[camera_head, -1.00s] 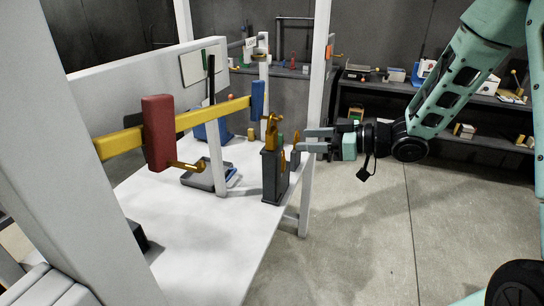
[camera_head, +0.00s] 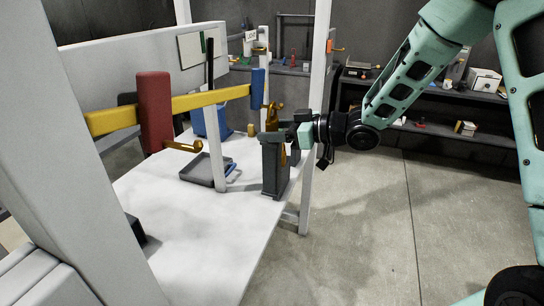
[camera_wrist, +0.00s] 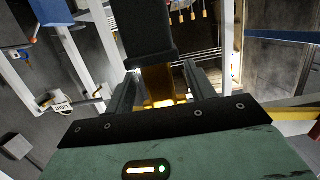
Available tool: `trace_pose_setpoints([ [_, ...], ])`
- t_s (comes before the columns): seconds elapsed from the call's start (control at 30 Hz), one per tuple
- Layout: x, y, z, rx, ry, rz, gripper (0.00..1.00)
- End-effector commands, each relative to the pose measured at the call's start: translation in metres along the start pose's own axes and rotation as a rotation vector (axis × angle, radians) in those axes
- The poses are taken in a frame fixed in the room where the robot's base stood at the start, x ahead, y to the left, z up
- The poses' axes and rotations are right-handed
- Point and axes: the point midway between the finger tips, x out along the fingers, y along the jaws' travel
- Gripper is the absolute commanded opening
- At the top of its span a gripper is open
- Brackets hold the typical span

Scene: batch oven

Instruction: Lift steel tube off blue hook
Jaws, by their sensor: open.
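The blue hook (camera_head: 258,88) is a blue block at the right end of the yellow rail, with a brass prong reaching right. I cannot surely make out a steel tube on it. Below stands a dark grey upright box-shaped piece (camera_head: 276,170) with a brass part (camera_head: 272,118) above it. My gripper (camera_head: 272,138) is level with the top of this piece, overlapping the brass part in the head view. In the wrist view my gripper (camera_wrist: 160,92) is open, with a brass part (camera_wrist: 158,80) between its fingers and a dark block (camera_wrist: 148,28) beyond. Contact cannot be told.
A red block (camera_head: 155,112) with a brass hook hangs on the yellow rail (camera_head: 205,99) to the left. A grey tray (camera_head: 205,172) lies on the white table (camera_head: 205,240). A white post (camera_head: 319,90) stands close behind my gripper. Open floor lies to the right.

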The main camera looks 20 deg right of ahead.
Motion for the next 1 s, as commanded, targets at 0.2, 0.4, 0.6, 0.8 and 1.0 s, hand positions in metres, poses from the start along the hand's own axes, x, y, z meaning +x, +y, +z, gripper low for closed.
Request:
trace_pose_setpoints([
  [0.2,0.0,0.0,0.0,0.0,0.0,0.0,0.46],
  [0.4,0.0,0.0,0.0,0.0,0.0,0.0,0.0],
  [0.6,0.0,0.0,-0.002,-0.001,0.002,-0.001,0.0],
  [0.8,-0.001,0.0,-0.007,-0.002,0.002,-0.001,0.0],
  [1.0,-0.002,0.0,-0.013,-0.002,0.002,-0.001,0.0],
])
